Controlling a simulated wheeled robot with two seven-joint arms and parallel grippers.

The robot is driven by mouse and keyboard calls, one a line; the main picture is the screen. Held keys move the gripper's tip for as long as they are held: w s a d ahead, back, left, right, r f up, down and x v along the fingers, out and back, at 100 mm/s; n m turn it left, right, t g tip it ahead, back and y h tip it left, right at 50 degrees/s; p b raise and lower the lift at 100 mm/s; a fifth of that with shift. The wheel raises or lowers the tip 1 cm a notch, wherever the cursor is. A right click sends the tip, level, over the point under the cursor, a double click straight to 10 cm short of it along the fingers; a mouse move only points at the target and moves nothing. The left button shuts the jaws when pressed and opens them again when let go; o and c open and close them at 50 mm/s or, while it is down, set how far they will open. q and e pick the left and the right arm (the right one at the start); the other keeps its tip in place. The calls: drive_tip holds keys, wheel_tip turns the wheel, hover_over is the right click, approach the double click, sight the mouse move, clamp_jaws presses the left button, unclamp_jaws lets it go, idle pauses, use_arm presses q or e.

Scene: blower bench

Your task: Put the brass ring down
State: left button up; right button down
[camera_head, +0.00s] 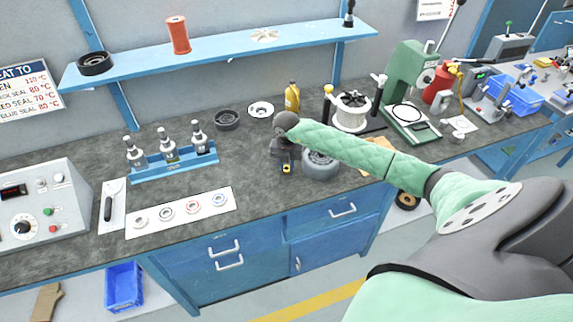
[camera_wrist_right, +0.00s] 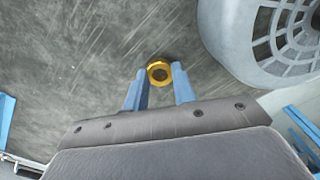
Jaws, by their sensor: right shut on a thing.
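The brass ring (camera_wrist_right: 159,72) is between the blue fingertips of my right gripper (camera_wrist_right: 160,78) in the right wrist view, over the dark grey bench top. The fingers are shut on it. I cannot tell whether the ring touches the bench or hangs just above it. In the head view my right gripper (camera_head: 287,167) is at the middle of the bench, pointing down, left of a grey round housing with a grille (camera_head: 320,165). The same housing fills the top right of the right wrist view (camera_wrist_right: 245,45). My left gripper is in neither view.
A blue rack (camera_head: 174,163) with several bottles and a white card (camera_head: 180,212) with several rings lie to the left. A dark ring (camera_head: 227,119), a white dish (camera_head: 260,109) and a yellow bottle (camera_head: 292,96) stand behind. Bare bench (camera_head: 250,160) lies left of the gripper.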

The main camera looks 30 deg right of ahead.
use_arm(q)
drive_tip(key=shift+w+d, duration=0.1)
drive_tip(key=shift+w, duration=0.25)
use_arm(e)
drive_tip(key=shift+f, duration=0.25)
